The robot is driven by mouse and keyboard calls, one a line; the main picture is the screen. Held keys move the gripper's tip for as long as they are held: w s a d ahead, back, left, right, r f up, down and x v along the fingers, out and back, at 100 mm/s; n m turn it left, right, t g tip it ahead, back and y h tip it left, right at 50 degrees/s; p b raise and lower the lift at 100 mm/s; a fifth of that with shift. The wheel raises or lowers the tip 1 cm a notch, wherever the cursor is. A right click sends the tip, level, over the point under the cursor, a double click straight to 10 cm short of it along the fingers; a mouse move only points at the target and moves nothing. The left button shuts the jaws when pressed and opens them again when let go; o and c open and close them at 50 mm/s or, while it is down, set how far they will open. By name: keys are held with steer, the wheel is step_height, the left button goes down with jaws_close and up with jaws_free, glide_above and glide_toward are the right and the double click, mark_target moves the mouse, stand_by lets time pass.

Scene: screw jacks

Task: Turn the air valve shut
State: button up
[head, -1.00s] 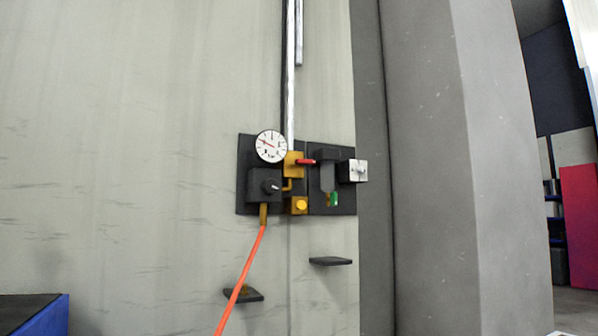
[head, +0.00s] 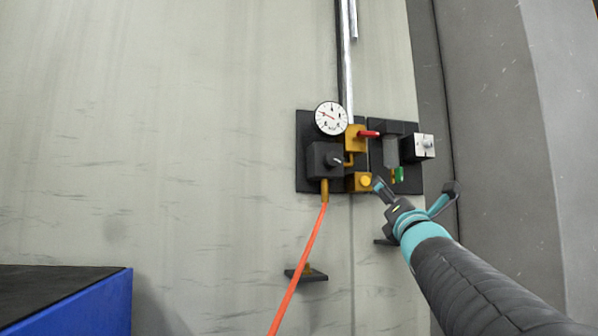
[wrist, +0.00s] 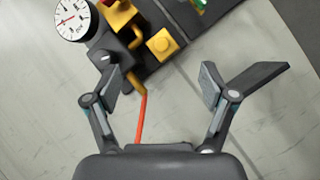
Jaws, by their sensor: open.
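The valve panel (head: 305,160) is a dark plate on the pale wall. A red handle (head: 368,133) sticks out to the right from a brass block (head: 354,140) at the foot of the metal pipe. A dark box with a small knob (head: 335,160) sits left of it, and a yellow block (head: 361,181) below it. In the wrist view the yellow block (wrist: 162,44) lies ahead of the fingers, and the red handle is mostly cut off at the top edge. My gripper (head: 416,190) is open and empty, low and right of the brass block, touching nothing that I can see.
A round gauge (head: 331,118) sits at the panel's upper left. A filter unit (head: 398,150) and a silver-faced block (head: 424,146) sit right of the handle. An orange hose (head: 305,262) hangs past a small bracket (head: 307,274). A blue-sided bench (head: 100,303) stands lower left.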

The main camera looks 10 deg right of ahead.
mark_target(369, 136)
steer(key=w+r+n+t+y+p, duration=0.1)
steer(key=w+r+n+y+p, duration=0.1)
steer(key=r, duration=0.3)
steer(key=w+r+n+t+y+p, duration=0.1)
steer(key=w+r+n+y+p, duration=0.1)
steer(key=w+r+n, duration=0.2)
steer(key=w+r+n+t+y+p, duration=0.1)
steer(key=w+r+n+y+p, duration=0.1)
steer(key=r+n, duration=0.3)
steer(key=shift+w+d+r+t, duration=0.35)
steer(key=shift+w+r, duration=0.3)
steer(key=shift+r, duration=0.15)
steer(key=c, duration=1.2)
steer(key=shift+o, duration=0.2)
